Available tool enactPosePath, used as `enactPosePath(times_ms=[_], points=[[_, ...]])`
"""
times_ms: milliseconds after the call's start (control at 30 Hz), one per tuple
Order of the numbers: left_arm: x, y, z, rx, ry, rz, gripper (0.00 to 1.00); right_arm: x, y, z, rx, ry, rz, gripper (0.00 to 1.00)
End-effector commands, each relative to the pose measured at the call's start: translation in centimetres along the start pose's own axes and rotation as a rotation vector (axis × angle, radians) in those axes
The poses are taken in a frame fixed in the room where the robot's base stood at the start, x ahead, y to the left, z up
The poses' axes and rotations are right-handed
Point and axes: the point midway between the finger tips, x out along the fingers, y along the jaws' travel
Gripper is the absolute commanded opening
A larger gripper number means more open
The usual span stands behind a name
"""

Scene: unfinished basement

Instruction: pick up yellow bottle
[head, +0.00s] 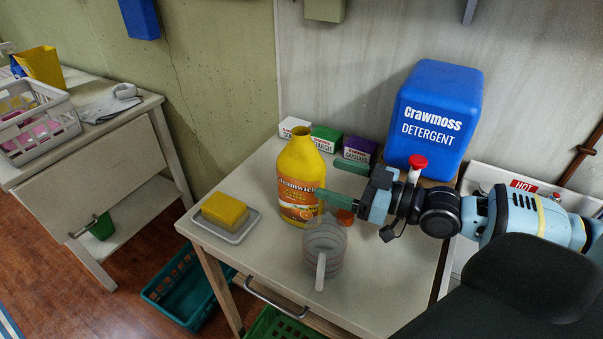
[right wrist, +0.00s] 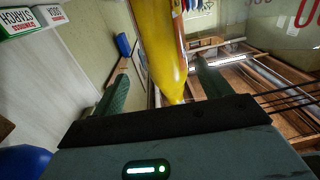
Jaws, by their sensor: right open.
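The yellow bottle (head: 300,165), with an orange label, stands upright on the white table and has an open top. It also shows in the right wrist view (right wrist: 162,45), between the two finger lines. My right gripper (head: 342,181) is open at the bottle's right side, its green fingers pointing left toward it. The nearer finger overlaps the bottle's right edge in the head view. In the right wrist view the gripper (right wrist: 163,88) has its fingers apart; I cannot tell whether either touches the bottle. My left gripper is not in view.
A clear jug (head: 324,245) stands just in front of the bottle, below my gripper. A yellow sponge (head: 224,210) lies on a dish at left. Small boxes (head: 327,139) and a blue detergent container (head: 436,115) stand behind. An orange cap (head: 345,217) is beside the jug.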

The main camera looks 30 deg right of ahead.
Motion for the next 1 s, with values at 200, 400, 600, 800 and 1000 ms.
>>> enactPosePath(times_ms=[200, 400, 600, 800, 1000], points=[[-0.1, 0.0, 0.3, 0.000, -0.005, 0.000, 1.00, 0.1, 0.0, 0.0, 0.000, 0.002, 0.000, 0.77], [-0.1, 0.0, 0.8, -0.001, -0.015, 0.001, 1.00, 1.3, 0.1, 0.0, 0.001, 0.005, 0.004, 0.77], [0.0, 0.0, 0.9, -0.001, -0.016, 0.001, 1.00, 2.4, 0.0, 0.0, 0.001, 0.003, 0.001, 0.77], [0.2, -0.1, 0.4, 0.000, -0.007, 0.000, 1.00, 2.6, -0.1, 0.1, 0.000, 0.001, 0.000, 0.77], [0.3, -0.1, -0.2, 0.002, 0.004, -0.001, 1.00, 3.6, -0.1, 0.1, 0.001, 0.005, 0.002, 0.77]])
